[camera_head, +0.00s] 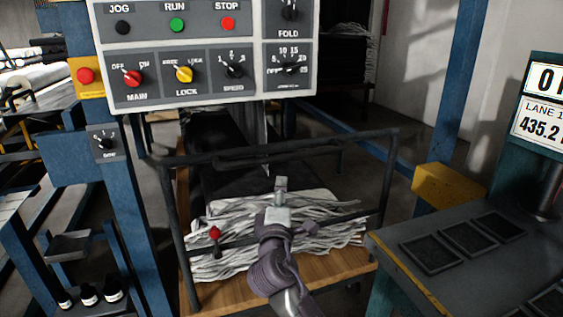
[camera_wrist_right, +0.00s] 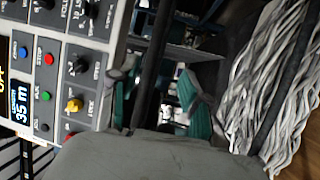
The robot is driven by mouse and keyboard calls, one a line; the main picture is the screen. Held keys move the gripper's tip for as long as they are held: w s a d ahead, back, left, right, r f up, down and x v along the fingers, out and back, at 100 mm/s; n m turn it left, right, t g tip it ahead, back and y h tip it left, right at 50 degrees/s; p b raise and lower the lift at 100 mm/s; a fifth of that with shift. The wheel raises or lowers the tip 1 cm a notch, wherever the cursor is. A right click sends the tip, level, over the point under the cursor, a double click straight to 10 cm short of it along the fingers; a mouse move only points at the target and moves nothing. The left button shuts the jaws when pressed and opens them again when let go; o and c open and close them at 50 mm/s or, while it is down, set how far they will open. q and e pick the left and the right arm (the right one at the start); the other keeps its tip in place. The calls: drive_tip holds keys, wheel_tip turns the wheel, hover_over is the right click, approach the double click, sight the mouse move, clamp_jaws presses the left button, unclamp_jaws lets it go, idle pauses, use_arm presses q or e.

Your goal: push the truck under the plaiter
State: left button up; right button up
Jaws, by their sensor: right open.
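The truck has a wooden deck (camera_head: 235,297) and a black tube frame with a top rail (camera_head: 350,142). A pile of crumpled grey-white cloth (camera_head: 335,235) lies on it; cloth also shows in the right wrist view (camera_wrist_right: 265,75). The plaiter, with blue posts (camera_head: 140,230) and a control panel (camera_head: 200,52), stands around and behind the truck. My right gripper (camera_head: 281,184) is over the cloth, just short of the top rail. In the right wrist view its teal fingertips (camera_wrist_right: 156,98) are apart, with a dark bar showing between them; contact cannot be told. My left gripper is out of view.
A grey bench (camera_head: 450,255) with dark trays and a lane display (camera_head: 540,110) stands close on the right. A yellow block (camera_head: 443,185) sits behind it. A red-knobbed lever (camera_head: 215,234) stands at the truck's near left. Blue stands fill the left side.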

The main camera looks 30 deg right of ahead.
sight(283, 160)
drive_tip(key=x, duration=1.3)
drive_tip(key=shift+w+d+r, duration=0.15)
drive_tip(key=shift+r, duration=0.2)
clamp_jaws()
